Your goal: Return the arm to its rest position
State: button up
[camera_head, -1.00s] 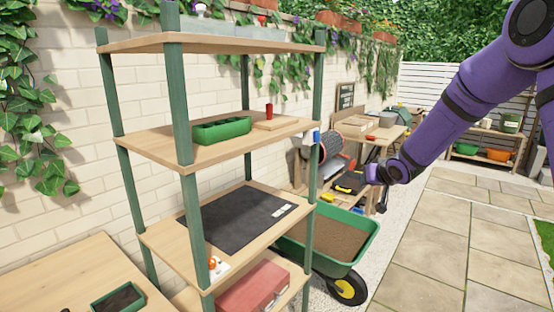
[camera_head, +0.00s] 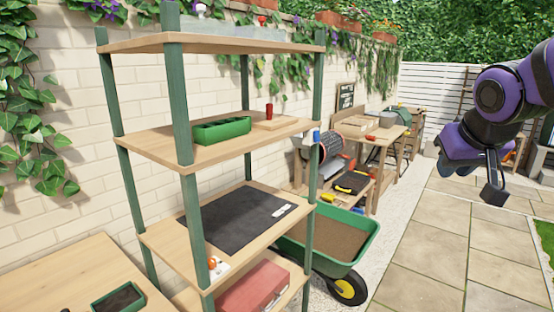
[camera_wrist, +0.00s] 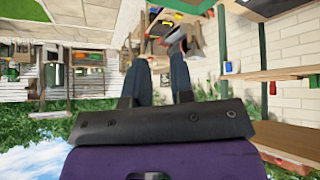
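My arm is at the right of the head view, folded in the air over the paved path. Its gripper (camera_head: 493,192) hangs below the purple hand, to the right of the shelf rack and clear of it. In the wrist view, which looks upside down, the two dark fingers of my gripper (camera_wrist: 160,60) stand apart. I see nothing held between them, only background. In the head view the fingers overlap, so their gap is hidden there.
A green-posted shelf rack (camera_head: 181,100) holds a green planter tray (camera_head: 222,130) and a black mat (camera_head: 236,220). A green wheelbarrow (camera_head: 345,262) of soil stands behind it. A wooden workbench (camera_head: 385,132) is farther back. The paved path (camera_head: 425,255) is free.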

jog(key=s+a+f+g+y, duration=0.1)
jog(key=s+g, duration=0.1)
jog(key=s, duration=1.4)
jog(key=shift+s+a+n, duration=0.3)
jog(key=shift+s+a, duration=0.05)
jog(key=shift+a+f, duration=0.1)
